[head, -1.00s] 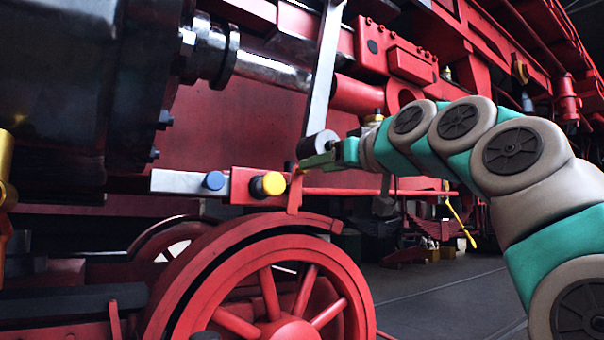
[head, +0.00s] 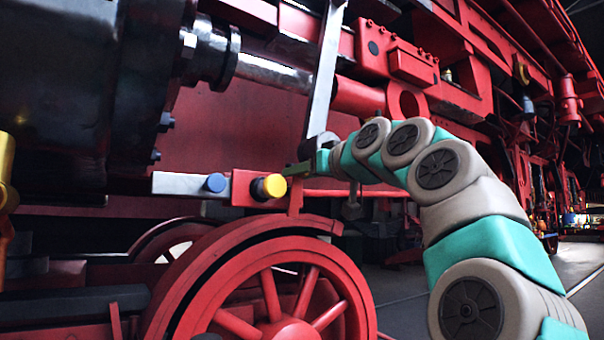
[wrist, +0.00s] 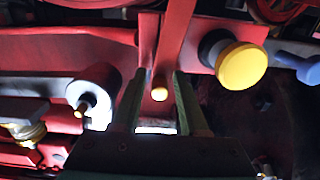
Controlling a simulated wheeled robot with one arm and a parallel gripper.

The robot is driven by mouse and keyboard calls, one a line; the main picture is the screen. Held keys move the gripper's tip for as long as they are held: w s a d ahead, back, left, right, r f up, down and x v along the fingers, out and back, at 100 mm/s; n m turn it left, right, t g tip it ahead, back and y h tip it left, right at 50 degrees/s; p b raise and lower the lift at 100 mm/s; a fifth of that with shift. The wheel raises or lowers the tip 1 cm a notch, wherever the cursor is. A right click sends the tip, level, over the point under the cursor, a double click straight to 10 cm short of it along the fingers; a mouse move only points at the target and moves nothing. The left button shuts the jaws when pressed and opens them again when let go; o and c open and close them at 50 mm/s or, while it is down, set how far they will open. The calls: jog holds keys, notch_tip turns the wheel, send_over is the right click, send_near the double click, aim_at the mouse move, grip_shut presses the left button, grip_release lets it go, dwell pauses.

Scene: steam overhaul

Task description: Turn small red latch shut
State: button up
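A narrow upright red piece (head: 296,196), which looks like the small red latch, stands beside the red block with a yellow knob (head: 271,187), above the red wheel.
A blue knob (head: 214,182) sits on the pale bar left of the yellow knob. A grey slanted rod (head: 325,75) hangs close behind my gripper. A grey cylinder (wrist: 92,84) with a pin is left of the fingers. Open floor lies at the right.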

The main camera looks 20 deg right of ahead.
grip_shut()
jog(key=shift+d+m, duration=0.1)
jog(key=shift+m, duration=0.2)
jog(key=m+p, duration=0.1)
jog(key=d+m+p, duration=0.1)
jog(key=m+p, duration=0.1)
jog(key=shift+w+m, duration=0.1)
jog(key=shift+m, duration=0.2)
jog(key=shift+w+d+f+m+p, duration=0.1)
jog(key=shift+d+f+m+p, duration=0.35)
jog(key=shift+m+p, duration=1.3)
jog(key=shift+w+d+f+m+p, duration=0.1)
jog(key=shift+f+m+p, duration=0.6)
jog(key=shift+m+p, duration=1)
jog(key=shift+d+f+m+p, duration=0.3)
jog(key=shift+f+m+p, duration=0.6)
jog(key=shift+m, duration=1.45)
jog(key=shift+r+p, duration=0.15)
jog(key=shift+p, duration=0.15)
